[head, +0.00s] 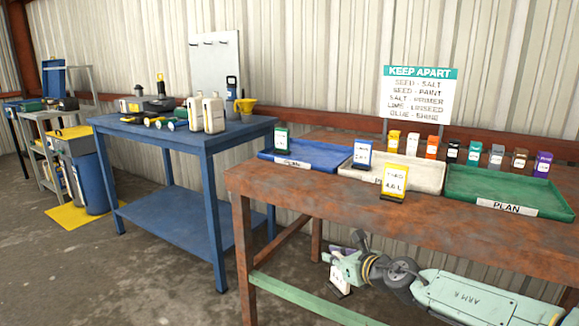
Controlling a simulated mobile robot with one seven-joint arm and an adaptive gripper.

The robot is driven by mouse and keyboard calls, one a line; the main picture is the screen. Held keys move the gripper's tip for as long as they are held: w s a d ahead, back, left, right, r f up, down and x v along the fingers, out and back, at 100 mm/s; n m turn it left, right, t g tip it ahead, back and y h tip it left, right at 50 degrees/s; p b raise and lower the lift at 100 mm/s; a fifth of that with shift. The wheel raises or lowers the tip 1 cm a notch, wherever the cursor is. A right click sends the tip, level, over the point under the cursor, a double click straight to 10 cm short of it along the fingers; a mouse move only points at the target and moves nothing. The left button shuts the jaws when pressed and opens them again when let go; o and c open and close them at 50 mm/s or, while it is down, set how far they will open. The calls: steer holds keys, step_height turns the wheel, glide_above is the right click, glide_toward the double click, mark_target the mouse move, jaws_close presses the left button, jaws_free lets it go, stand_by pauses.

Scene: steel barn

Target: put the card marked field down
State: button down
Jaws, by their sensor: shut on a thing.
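My gripper (340,262) is at the lower centre right, in front of the rusty table and below its top. It is shut on a small white card (338,280) with a dark base, which hangs tilted under the fingers. The card's marking is too small to read and the gripper partly covers it, so I cannot tell whether it says field. On the rusty table (285,184) are a blue tray (315,165), a white tray (432,189) and a green tray (515,190). A green-topped card (281,140) and a blue-topped card (362,155) stand at the blue and white trays.
A yellow card (393,182) stands by the white tray's front edge. Several coloured cards line the back, below a KEEP APART sign (417,95). A blue bench (180,140) with bottles and tools stands left. The rusty table's front left top is bare.

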step_height(320, 180, down, 19)
steer(key=s+a+m+t+h, duration=0.1)
steer(key=s+a+m+h, duration=0.1)
steer(key=a+m+h, duration=0.1)
steer(key=s+a+f+m+h, duration=0.1)
steer(key=s+a+f+h, duration=0.1)
steer(key=s+a+f, duration=0.35)
steer(key=s+a+f+m+h, duration=0.1)
steer(key=s+a+f+m, duration=0.15)
steer(key=s+f, duration=0.6)
steer(key=s+f+x, duration=0.1)
steer(key=f+x, duration=0.1)
steer(key=x, duration=0.6)
steer(key=shift+n+t, duration=0.35)
steer(key=shift+t, duration=0.05)
steer(key=shift+r+v, duration=0.25)
steer(key=shift+v, duration=1)
steer(key=shift+r+v, duration=0.2)
steer(key=shift+v, duration=1.05)
